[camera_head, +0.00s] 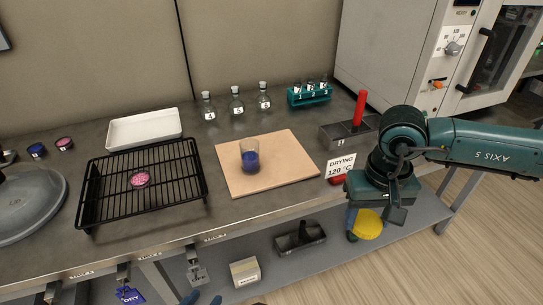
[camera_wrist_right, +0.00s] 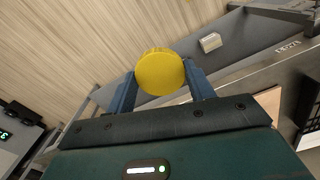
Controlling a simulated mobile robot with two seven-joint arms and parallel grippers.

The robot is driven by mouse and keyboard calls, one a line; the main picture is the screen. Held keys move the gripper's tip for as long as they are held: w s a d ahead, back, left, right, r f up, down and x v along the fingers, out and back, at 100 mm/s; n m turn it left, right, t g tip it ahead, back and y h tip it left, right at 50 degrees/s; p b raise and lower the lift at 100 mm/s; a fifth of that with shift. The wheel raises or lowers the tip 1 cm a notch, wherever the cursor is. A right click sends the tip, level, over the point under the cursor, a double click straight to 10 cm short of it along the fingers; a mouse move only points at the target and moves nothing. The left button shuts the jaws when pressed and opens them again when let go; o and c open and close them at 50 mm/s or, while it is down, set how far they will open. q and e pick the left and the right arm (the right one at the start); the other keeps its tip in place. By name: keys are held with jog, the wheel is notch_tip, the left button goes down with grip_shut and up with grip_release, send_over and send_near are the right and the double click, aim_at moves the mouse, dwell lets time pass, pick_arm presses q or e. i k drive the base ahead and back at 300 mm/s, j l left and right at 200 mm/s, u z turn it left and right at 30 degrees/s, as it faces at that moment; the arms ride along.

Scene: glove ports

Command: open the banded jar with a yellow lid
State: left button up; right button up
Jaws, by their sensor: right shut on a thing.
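A clear glass jar (camera_head: 250,156) with blue contents stands upright on the tan board (camera_head: 290,180). It looks open at the top; any band on it is too small to make out. My right gripper (camera_head: 364,218) is shut on a round yellow lid (camera_head: 367,225), held out past the bench's front edge, right of the board. The right wrist view shows the lid (camera_wrist_right: 161,72) between the two blue fingers, with no jar visible under it. My left gripper (camera_head: 203,299) shows only its blue fingertips at the bottom edge, apart, with nothing seen between them.
A black wire rack (camera_head: 100,168) with a pink dish stands left of the board. A white tray (camera_head: 145,127), several flasks (camera_head: 237,106) and a teal tube rack (camera_head: 310,94) stand behind. A drying sign (camera_head: 341,166) and metal box (camera_head: 345,134) are right of the board.

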aim_at(249, 148)
jog(key=i+l, duration=0.1)
jog(key=l, duration=0.35)
jog(key=i+l, duration=0.1)
jog(key=l, duration=0.3)
jog(key=i+l+u, duration=0.1)
jog(key=l+u, duration=0.4)
jog(key=l, duration=0.25)
jog(key=i+j+u, duration=0.1)
jog(key=u, duration=0.3)
jog(key=i+j+u, duration=0.1)
jog(key=u, duration=0.25)
jog(key=i+u, duration=0.1)
jog(key=u, duration=0.3)
jog(key=i, duration=0.15)
